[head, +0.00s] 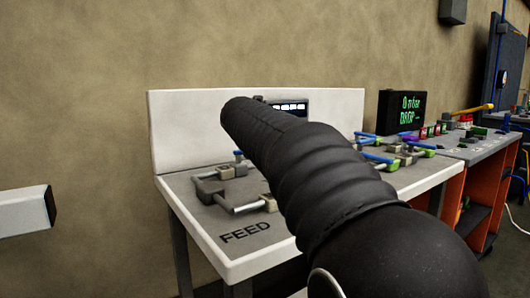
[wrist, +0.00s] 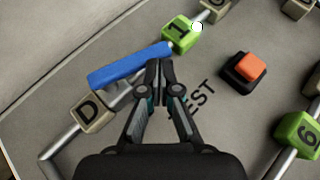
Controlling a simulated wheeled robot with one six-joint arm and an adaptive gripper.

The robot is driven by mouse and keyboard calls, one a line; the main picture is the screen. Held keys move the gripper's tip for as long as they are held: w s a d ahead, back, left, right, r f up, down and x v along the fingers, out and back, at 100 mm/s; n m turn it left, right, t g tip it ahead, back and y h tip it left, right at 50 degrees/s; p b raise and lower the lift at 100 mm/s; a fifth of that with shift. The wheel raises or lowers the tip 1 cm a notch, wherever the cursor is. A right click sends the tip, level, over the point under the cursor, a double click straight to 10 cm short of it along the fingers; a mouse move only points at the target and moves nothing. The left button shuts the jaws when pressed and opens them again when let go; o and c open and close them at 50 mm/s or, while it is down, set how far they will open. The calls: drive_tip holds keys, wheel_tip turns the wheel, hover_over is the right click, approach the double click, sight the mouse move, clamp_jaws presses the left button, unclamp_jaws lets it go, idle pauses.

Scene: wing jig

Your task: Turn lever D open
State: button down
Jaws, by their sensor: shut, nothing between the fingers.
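In the wrist view, a tan block marked D (wrist: 92,113) sits on a grey pipe at the left. A blue lever handle (wrist: 130,66) lies just above block D, slanting up to the right toward a green block marked 1 (wrist: 181,36). It is askew to the pipe; its joint to block D is not clear. My gripper (wrist: 160,66) is shut and empty, its fingertips at the near side of the handle's right end. I cannot tell whether they touch it. In the head view my arm hides the gripper and lever D.
A red-orange button (wrist: 250,66) on a black base lies right of my gripper. A green block marked 6 (wrist: 298,133) is at the lower right. In the head view, the white-backed bench (head: 250,262) marked FEED carries pipes, with a green-lettered display (head: 402,112) behind.

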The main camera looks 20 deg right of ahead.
drive_tip(key=shift+w+d, duration=0.6)
drive_tip(key=shift+w, duration=0.4)
drive_tip(key=shift+s+d, duration=0.15)
drive_tip(key=shift+s, duration=0.2)
drive_tip(key=s, duration=0.3)
drive_tip(key=s+d, duration=0.1)
drive_tip(key=shift+s+r, duration=0.15)
drive_tip(key=shift+r, duration=0.2)
drive_tip(key=s+d+r, duration=0.1)
drive_tip(key=s+r, duration=0.3)
drive_tip(key=s, duration=0.3)
drive_tip(key=shift+s+d+r, duration=0.15)
drive_tip(key=shift+s+d, duration=0.05)
drive_tip(key=shift+s, duration=0.05)
